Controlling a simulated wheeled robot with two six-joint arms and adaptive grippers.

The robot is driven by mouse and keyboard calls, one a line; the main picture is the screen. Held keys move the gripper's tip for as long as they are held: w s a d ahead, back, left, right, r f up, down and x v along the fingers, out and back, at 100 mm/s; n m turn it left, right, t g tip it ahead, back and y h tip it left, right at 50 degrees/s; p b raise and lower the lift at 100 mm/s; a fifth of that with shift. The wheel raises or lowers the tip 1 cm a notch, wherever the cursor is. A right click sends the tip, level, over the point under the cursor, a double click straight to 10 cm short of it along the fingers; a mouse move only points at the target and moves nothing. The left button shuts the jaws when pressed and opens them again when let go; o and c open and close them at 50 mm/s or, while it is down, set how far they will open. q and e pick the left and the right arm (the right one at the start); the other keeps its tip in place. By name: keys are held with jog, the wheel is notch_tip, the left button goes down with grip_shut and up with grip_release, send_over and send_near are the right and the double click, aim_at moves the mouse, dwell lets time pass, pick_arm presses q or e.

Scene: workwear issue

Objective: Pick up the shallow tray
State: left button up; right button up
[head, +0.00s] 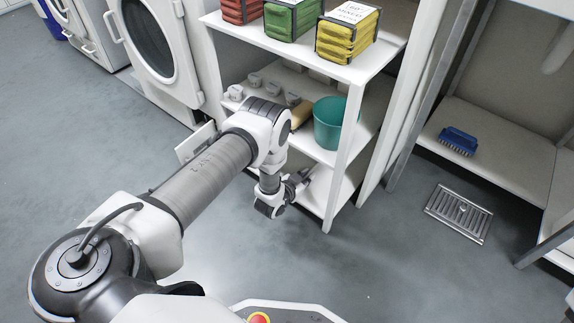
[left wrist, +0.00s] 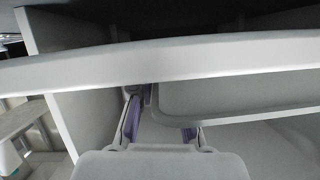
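My left gripper (head: 302,182) reaches in at the lower part of the white shelf unit (head: 343,150) in the head view. In the left wrist view its fingers with purple pads (left wrist: 162,125) stand apart, with nothing seen held between them. A pale grey, low-walled thing that looks like the shallow tray (left wrist: 245,95) lies just ahead and to the right of the fingers, partly hidden behind a shelf edge. I cannot tell whether the fingers touch it. The tray cannot be made out in the head view. My right gripper is not in view.
A shelf board (left wrist: 160,62) crosses close in front of the wrist camera. A teal bucket (head: 328,122) stands on the middle shelf, and red, green and yellow bundles (head: 347,38) on top. A blue brush (head: 458,141) lies at right. The floor in front is clear.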

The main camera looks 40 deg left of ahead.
pick_arm(q)
grip_shut()
jog(key=shift+r, duration=0.1)
